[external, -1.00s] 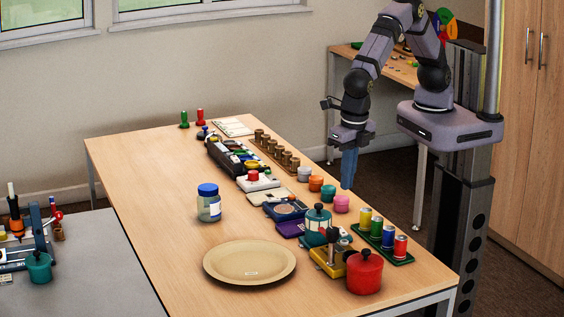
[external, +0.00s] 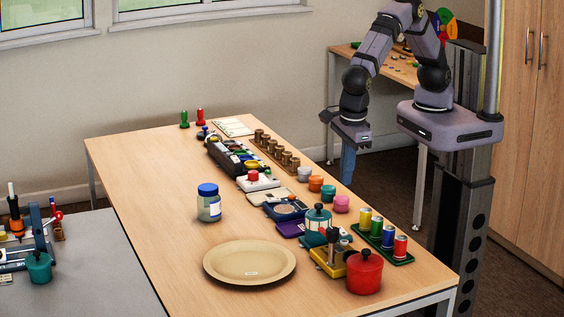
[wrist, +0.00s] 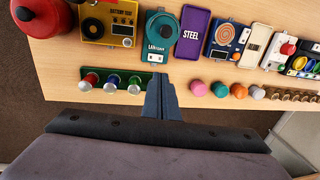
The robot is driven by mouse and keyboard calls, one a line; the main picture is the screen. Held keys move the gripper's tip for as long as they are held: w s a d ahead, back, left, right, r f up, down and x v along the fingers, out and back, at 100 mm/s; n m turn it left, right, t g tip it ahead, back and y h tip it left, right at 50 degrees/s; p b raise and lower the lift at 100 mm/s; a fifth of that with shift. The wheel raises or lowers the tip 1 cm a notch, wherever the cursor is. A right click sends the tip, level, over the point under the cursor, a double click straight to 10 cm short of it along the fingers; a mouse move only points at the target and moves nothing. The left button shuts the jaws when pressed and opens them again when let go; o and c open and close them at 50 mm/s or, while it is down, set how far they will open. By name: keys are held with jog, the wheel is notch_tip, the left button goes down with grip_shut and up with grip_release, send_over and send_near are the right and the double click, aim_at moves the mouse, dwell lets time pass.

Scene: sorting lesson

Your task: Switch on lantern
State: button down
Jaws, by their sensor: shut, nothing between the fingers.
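The lantern (external: 318,220) is a teal device with a domed top, standing near the right end of the table. In the wrist view the lantern (wrist: 160,47) is seen from above, with a dark knob and partly readable white lettering on its base. My gripper (external: 347,178) is shut and empty, pointing down behind the far long edge of the table, apart from the lantern. In the wrist view my gripper (wrist: 157,82) overlaps the picture just below the lantern's base. I cannot tell its exact height.
Beside the lantern are a yellow device (external: 325,263), a red pot (external: 365,275), a purple STEEL box (wrist: 190,35) and a green tray (external: 403,259) of coloured cans. Small coloured cups (external: 315,183) line the edge. Table space near the beige plate (external: 250,280) is clear.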

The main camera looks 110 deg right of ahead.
aim_at(341, 232)
jog(key=f+p, duration=0.1)
jog(key=f, duration=0.3)
jog(key=d+f+p, duration=0.1)
jog(key=f, duration=0.4)
jog(key=d+f+p, duration=0.1)
jog(key=f, duration=0.3)
jog(key=shift+f, duration=0.3)
